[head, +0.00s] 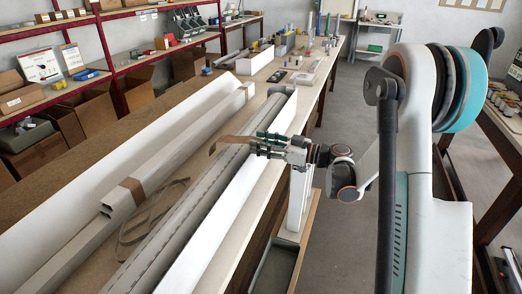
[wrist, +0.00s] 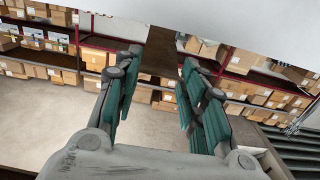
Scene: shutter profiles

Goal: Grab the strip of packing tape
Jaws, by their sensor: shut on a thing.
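The strip of packing tape (head: 231,139) is a flat brown band lying across the dark grey slatted profile (head: 175,222). Its left end bends down over the profile's far side. My gripper (head: 262,144) reaches in from the right, above the white long side wall, and its green-padded fingers are at the strip's right end. In the wrist view my gripper (wrist: 160,66) has a finger on each side of the brown strip (wrist: 160,52), which runs up towards a white surface. The fingers are closed on the strip, though the contact itself is hard to see.
Pale profiles (head: 75,245) with another brown band (head: 131,190) lie left of the slatted one. A loose brown strap (head: 150,215) lies between them. White side walls (head: 225,235) flank the profiles. Red-framed shelves (head: 110,60) with boxes stand at the left. Small parts crowd the bench's far end.

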